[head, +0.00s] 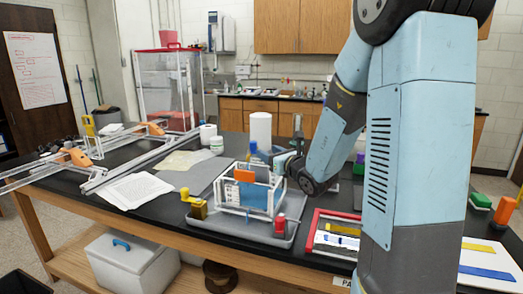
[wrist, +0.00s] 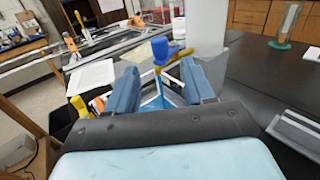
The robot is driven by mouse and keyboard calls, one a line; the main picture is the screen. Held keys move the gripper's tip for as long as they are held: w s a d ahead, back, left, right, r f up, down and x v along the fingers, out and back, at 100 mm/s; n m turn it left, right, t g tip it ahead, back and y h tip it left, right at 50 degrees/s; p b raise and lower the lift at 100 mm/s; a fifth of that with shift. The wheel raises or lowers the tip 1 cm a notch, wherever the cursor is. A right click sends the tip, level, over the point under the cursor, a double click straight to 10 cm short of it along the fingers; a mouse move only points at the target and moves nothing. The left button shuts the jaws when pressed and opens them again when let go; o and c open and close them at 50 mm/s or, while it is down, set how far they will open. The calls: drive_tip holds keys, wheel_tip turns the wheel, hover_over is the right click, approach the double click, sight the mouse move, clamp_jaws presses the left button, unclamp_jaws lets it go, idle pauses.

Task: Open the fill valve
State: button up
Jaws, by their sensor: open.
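A white extrusion frame (head: 246,193) stands in a grey tray on the black bench, with blue and orange parts in it. A blue knob (head: 253,148) rises above the frame's back; it also shows in the wrist view (wrist: 160,48), beyond and between my fingertips. A yellow-knobbed piece (head: 196,206) is at the frame's left and a red-knobbed piece (head: 279,224) at its front right. No label shows which is the fill valve. My gripper (head: 288,160) is at the frame's upper right; in the wrist view (wrist: 160,72) its jaws are apart and nothing is seen gripped.
A white cylinder (head: 260,131) stands behind the frame. White papers (head: 134,190) and a long metal rail (head: 127,164) lie to the left. A red-edged tray (head: 313,238) is at the right. The grey tray's front (head: 240,234) lies near the bench's front edge.

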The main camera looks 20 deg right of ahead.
drive_tip(key=shift+v, duration=1.55)
drive_tip(key=shift+w+a+r+y, duration=0.1)
drive_tip(key=shift+w+a+y, duration=0.05)
drive_tip(key=shift+a+y, duration=0.15)
drive_tip(key=c, duration=0.3)
drive_tip(key=w+a+r+n+g+y, duration=0.1)
drive_tip(key=a+n+y, duration=0.1)
drive_tip(key=w+a+r+n+g+y, duration=0.1)
drive_tip(key=a+n+y, duration=0.1)
drive_tip(key=a+n, duration=0.1)
drive_tip(key=w+a+r+n+g+y, duration=0.1)
drive_tip(key=a+n+y, duration=0.1)
drive_tip(key=n, duration=0.1)
drive_tip(key=shift+a+r+g, duration=0.25)
drive_tip(key=shift+r+g, duration=0.05)
drive_tip(key=shift+r, duration=0.05)
clamp_jaws()
drive_tip(key=a+r+n+g+y, duration=0.2)
drive_tip(key=a+n+g+y, duration=0.1)
drive_tip(key=a+n+g, duration=0.6)
drive_tip(key=n+g+h, duration=0.4)
drive_tip(key=n+h, duration=1)
drive_tip(key=h, duration=0.1)
approach(253, 145)
drive_tip(key=w+a, duration=0.2)
drive_tip(key=a, duration=0.2)
wheel_tip(253, 145, down, 7)
